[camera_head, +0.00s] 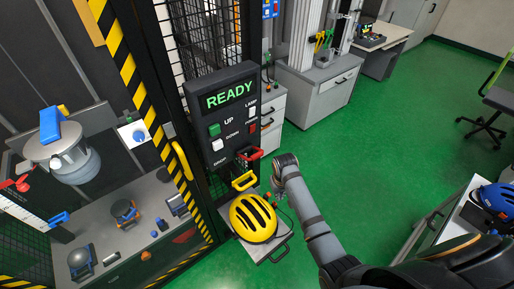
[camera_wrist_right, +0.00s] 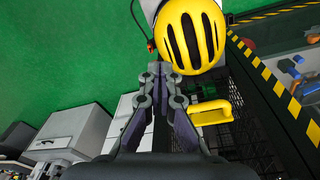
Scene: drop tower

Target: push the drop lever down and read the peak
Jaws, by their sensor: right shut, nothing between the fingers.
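The black control panel (camera_head: 222,118) has a lit display (camera_head: 230,95) reading READY. Its lower part carries the word DROP. Near that word are a red handle (camera_head: 250,153) and, below it, a yellow handle (camera_head: 244,180); I cannot tell for sure which is the drop lever. The yellow handle also shows in the wrist view (camera_wrist_right: 209,114), right of my right gripper (camera_wrist_right: 160,75). That gripper is shut and empty, its fingertips close to the yellow helmet in the picture. In the head view my right wrist is just right of the handles. My left gripper is out of view.
A yellow helmet (camera_head: 253,217) lies on a small shelf (camera_head: 274,250) below the panel. A striped frame (camera_head: 127,70) and mesh stand left of the panel. A blue helmet (camera_head: 497,198) lies at the right. The green floor (camera_head: 410,125) is largely clear behind my right arm.

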